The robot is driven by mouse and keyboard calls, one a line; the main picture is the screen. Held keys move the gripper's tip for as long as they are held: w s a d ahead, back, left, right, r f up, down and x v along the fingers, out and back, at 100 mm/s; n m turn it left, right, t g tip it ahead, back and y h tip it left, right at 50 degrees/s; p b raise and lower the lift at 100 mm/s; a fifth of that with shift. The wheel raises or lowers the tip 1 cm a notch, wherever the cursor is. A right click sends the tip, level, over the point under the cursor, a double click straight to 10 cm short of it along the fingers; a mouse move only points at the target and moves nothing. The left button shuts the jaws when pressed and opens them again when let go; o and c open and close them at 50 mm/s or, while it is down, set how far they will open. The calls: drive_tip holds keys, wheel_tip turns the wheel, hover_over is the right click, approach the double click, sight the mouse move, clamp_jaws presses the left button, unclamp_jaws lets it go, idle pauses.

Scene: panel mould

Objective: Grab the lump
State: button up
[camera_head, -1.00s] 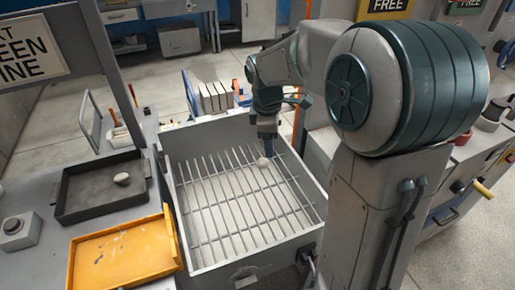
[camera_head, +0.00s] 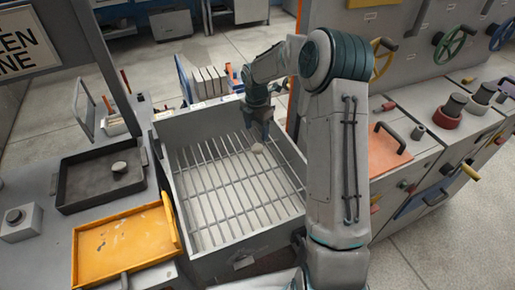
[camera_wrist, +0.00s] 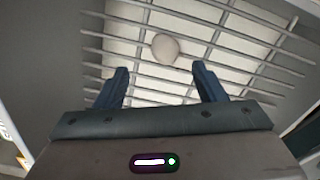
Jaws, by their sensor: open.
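A pale, rounded lump (camera_head: 257,148) rests on the bar grid (camera_head: 222,190) inside the grey box, towards its far right. It also shows in the wrist view (camera_wrist: 165,47), lying on the bars ahead of my fingertips and roughly between their lines. My gripper (camera_head: 262,134) is inside the box, just beyond the lump in the head view. In the wrist view my gripper (camera_wrist: 160,78) has its two dark fingers wide apart with nothing between them. A second lump (camera_head: 119,167) lies in the dark tray at the left.
The box walls (camera_head: 160,150) surround the grid. The dark tray (camera_head: 72,192) and an orange tray (camera_head: 125,245) stand to the left. Pale upright slabs (camera_head: 208,82) stand behind the box. A bench with handwheels (camera_head: 455,42) is at the right. Most of the grid is bare.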

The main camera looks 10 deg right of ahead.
sight(257, 146)
wheel_tip(257, 146, down, 3)
drive_tip(key=shift+f, duration=0.1)
drive_tip(key=shift+s+f+p, duration=0.2)
drive_tip(key=shift+f+p, duration=0.4)
drive_tip(key=shift+f, duration=0.75)
drive_tip(key=shift+s+f+p, duration=0.2)
drive_tip(key=shift+f+p, duration=0.4)
drive_tip(key=shift+f, duration=0.7)
drive_tip(key=c, duration=1.1)
